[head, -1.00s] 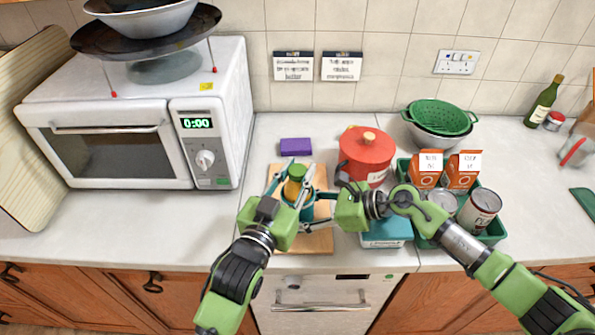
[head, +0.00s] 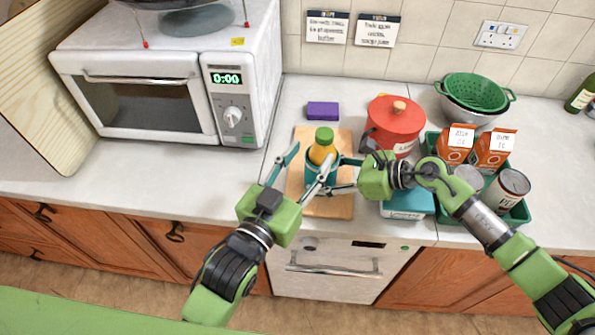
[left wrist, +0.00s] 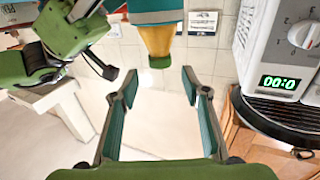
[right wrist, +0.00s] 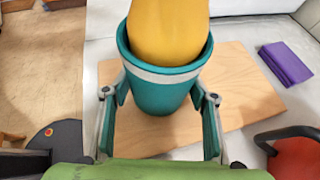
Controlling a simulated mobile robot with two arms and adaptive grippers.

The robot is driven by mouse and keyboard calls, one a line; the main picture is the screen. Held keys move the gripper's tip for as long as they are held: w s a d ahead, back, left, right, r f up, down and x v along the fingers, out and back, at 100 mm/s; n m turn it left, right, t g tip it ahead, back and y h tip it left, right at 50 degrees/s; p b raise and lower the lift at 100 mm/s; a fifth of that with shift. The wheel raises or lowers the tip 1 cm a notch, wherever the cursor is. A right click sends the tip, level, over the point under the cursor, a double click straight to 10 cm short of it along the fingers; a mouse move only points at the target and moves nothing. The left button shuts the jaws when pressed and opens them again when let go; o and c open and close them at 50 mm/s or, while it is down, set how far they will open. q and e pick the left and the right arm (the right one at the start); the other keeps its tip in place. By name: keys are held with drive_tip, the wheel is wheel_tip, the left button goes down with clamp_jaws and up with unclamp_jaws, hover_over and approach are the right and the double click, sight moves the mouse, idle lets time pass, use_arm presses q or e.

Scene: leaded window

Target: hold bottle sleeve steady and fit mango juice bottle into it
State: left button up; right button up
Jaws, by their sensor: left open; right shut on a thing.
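The mango juice bottle (head: 320,153), orange-yellow with a green cap, stands inside the teal bottle sleeve (head: 317,174) on a wooden board. In the right wrist view the bottle (right wrist: 168,30) goes down into the sleeve's mouth (right wrist: 163,92); its lower end is hidden. My right gripper (head: 341,174) is shut on the sleeve from the right, a finger at each side. My left gripper (head: 312,155) is open, its fingers spread in front of and beside the bottle. In the left wrist view the bottle's cap (left wrist: 160,62) lies just beyond the open, empty fingers (left wrist: 160,78).
The wooden board (head: 340,207) lies under the sleeve. A purple block (head: 322,110) and a red pot (head: 394,124) stand behind. A green crate (head: 450,215) with cartons and cans is at right. The microwave (head: 170,90) is at left; the counter before it is clear.

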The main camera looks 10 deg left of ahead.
drive_tip(key=shift+f, duration=0.1)
use_arm(q)
drive_tip(key=v, duration=0.4)
drive_tip(key=shift+s, duration=0.2)
use_arm(e)
drive_tip(key=o, duration=0.9)
drive_tip(key=shift+d, duration=0.1)
